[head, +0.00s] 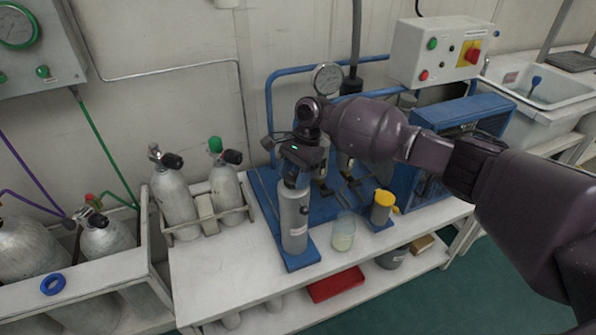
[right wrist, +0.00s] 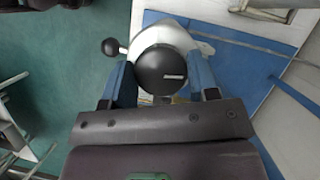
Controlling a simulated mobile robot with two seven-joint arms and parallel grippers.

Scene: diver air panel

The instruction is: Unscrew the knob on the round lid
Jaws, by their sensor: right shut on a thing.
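A grey cylindrical canister (head: 294,222) stands upright on the blue base in the head view. My right gripper (head: 291,176) is over its top, pointing down, and hides most of the lid and knob there. In the right wrist view a round black knob (right wrist: 162,70) with a small pale mark sits between the two blue fingers of the gripper (right wrist: 163,84), which are shut on it. The pale round lid (right wrist: 165,33) shows behind the knob. My left gripper is not in view.
A small black ball on a stem (right wrist: 110,47) sticks out beside the lid. Right of the canister stand a clear jar (head: 343,232) and a small yellow-topped container (head: 382,208). A pressure gauge (head: 327,78) and blue pipework are behind. Gas cylinders (head: 174,200) stand at left.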

